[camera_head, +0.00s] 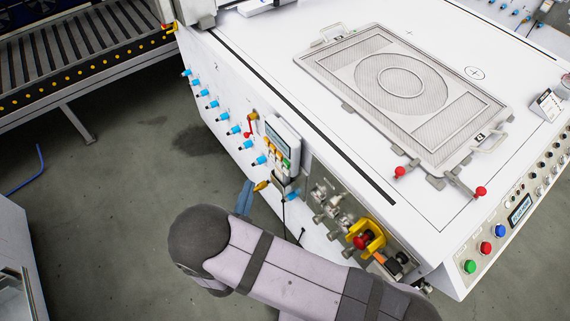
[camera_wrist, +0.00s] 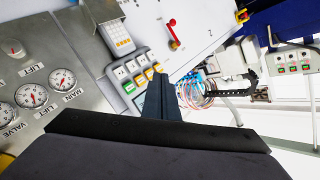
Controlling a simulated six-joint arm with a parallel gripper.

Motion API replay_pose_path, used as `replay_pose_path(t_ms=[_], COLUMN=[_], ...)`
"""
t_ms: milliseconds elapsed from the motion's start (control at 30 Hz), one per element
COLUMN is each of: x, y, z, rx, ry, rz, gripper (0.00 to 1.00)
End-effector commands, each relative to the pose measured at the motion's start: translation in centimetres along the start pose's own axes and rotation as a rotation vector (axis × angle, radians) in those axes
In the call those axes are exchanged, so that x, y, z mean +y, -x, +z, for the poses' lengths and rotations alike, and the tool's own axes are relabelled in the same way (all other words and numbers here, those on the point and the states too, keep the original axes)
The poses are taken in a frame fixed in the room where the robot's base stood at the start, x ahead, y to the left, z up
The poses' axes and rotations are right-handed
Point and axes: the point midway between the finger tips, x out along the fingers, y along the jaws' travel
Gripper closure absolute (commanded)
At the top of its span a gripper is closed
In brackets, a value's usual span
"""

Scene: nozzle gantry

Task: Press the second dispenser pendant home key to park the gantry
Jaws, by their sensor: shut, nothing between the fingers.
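A white pendant (camera_head: 282,138) with a small screen hangs on the machine's front side in the head view. Coloured keys sit below its screen. In the wrist view its key block (camera_wrist: 130,73) shows rows of white and yellow keys and a green key at the lower left; the key labels are too small to read. My gripper (camera_head: 248,185) is shut and empty, its blue fingers left of and below the pendant in the head view. In the wrist view the fingertips (camera_wrist: 160,78) appear just right of the keys and hide part of that area. I cannot tell whether they touch anything.
A red-handled lever (camera_wrist: 172,33) stands beside the pendant. Pressure gauges (camera_wrist: 33,95) lie to the left in the wrist view. A yellow-and-red emergency stop (camera_head: 366,238) and blue fittings (camera_head: 213,104) line the machine's side. Open floor (camera_head: 130,190) lies left of my gripper.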

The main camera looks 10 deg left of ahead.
Motion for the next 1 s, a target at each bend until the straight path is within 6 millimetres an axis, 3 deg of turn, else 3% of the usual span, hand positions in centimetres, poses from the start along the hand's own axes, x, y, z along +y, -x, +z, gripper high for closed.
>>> replay_pose_path(t_ms=[467,1000], x=[0.2,3.2], y=[-0.4,-4.3], z=[-0.3,-3.2], rx=[0.000,0.000], ry=[0.001,0.002], rz=[0.001,0.004], gripper=[1.00,1.00])
